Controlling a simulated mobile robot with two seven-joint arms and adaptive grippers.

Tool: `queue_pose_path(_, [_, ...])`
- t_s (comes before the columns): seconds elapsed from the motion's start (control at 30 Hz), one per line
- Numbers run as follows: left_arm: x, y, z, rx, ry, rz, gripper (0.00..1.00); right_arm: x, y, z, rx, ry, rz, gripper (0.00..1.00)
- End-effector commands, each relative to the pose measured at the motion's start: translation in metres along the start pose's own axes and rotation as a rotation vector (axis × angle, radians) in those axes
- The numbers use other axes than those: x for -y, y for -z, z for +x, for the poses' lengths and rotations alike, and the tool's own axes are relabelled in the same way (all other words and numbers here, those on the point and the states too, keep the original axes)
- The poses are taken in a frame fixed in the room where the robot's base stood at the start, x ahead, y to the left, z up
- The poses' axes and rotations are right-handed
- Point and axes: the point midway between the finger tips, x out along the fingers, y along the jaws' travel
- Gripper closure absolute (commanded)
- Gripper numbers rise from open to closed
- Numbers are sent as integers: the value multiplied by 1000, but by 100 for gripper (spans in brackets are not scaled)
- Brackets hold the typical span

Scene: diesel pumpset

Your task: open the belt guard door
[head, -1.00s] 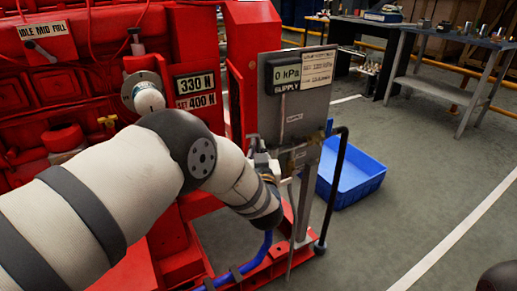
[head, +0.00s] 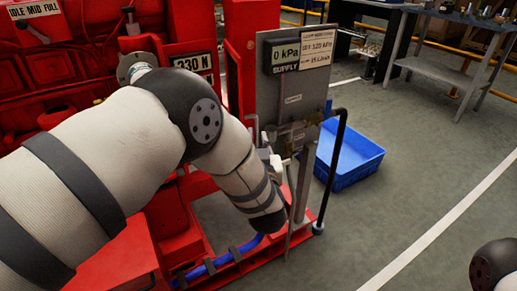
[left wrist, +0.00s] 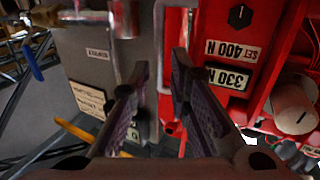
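The red pumpset frame (head: 235,85) has a narrow upright red panel beside the grey gauge board; I cannot tell for certain whether this is the belt guard door. In the left wrist view, a red upright edge (left wrist: 191,28) shows beyond the fingers, between the grey board and the red machine; contact is not visible. In the head view my left forearm and wrist hide most of the gripper, low in front of the board. My right gripper is out of view.
The grey gauge board (head: 292,88) reads 0 kPa. A black bent lever (head: 334,165) stands right of it. A blue crate (head: 350,158) sits on the floor behind. A blue hose (head: 215,265) runs along the red base. A workbench (head: 450,60) stands back right; floor at right is clear.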

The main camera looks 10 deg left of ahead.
Motion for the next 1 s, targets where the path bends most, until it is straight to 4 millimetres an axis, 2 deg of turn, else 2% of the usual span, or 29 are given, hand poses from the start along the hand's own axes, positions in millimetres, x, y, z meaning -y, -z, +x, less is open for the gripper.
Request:
queue_pose_path(0.1, [0, 0, -32, 2, -2, 2, 83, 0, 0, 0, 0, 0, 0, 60])
queue_pose_path(0.2, [0, 0, -52, 1, 0, 1, 83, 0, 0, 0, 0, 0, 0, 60])
queue_pose_path(0.3, [0, 0, -64, -1, 0, 0, 83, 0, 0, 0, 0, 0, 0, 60])
queue_pose_path(0.8, [2, -3, -69, 12, -3, 4, 83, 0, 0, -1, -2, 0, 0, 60])
queue_pose_path(0.87, [10, -16, -74, 70, -24, 24, 83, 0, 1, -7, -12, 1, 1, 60])
queue_pose_path(0.97, [38, -68, -106, 299, -96, 88, 83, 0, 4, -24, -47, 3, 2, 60])
queue_pose_path(1.0, [56, -93, -128, 421, -127, 117, 83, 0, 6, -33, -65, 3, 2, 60])
